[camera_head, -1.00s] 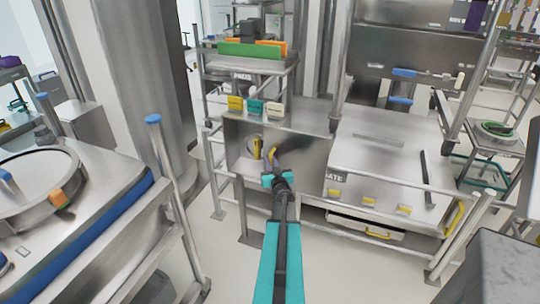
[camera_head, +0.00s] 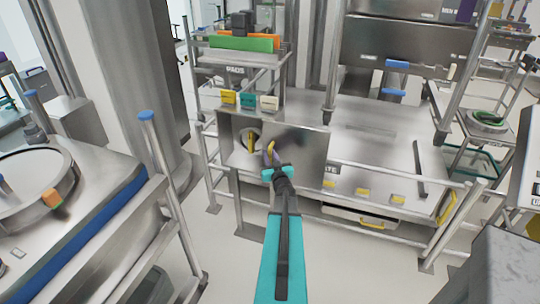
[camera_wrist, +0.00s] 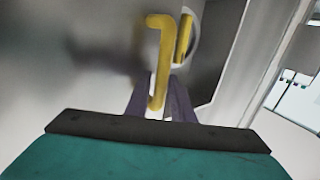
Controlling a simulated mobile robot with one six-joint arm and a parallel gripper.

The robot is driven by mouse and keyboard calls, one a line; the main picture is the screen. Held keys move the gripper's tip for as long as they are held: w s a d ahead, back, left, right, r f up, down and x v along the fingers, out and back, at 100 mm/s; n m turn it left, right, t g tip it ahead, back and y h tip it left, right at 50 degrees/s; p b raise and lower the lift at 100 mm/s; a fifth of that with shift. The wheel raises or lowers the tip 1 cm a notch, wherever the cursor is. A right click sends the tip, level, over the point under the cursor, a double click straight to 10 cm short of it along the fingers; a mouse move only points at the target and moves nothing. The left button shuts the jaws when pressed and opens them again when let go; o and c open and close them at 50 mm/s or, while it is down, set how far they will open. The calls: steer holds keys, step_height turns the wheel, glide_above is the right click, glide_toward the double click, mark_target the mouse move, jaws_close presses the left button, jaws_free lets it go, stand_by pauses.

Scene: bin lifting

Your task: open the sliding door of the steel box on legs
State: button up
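The steel box on legs (camera_head: 228,161) stands in the middle of the head view. Its flat sliding door (camera_head: 306,152) covers the right part of the front, and the left part is open. A yellow handle (camera_head: 271,146) is on the door near its left edge; it also shows in the wrist view (camera_wrist: 155,60). My gripper (camera_head: 271,158) is at this handle, with its purple fingers on both sides of the lower handle in the wrist view. It looks shut on it, though the contact is partly hidden. Inside the opening is a round pale part with another yellow handle (camera_head: 251,140).
Yellow, teal and white clips (camera_head: 248,101) sit on the box's top edge. A shelf cart (camera_head: 240,57) stands behind. A steel unit (camera_head: 375,155) with rails adjoins on the right. A railed bench (camera_head: 95,215) is at left. Floor shows between bench and box.

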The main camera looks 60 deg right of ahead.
steer(key=shift+s+a, duration=0.1)
steer(key=v, duration=1.3)
steer(key=shift+s+a+b, duration=0.2)
steer(key=shift+a+b, duration=0.05)
steer(key=shift+b, duration=0.2)
stand_by(0.4)
steer(key=shift+w, duration=0.1)
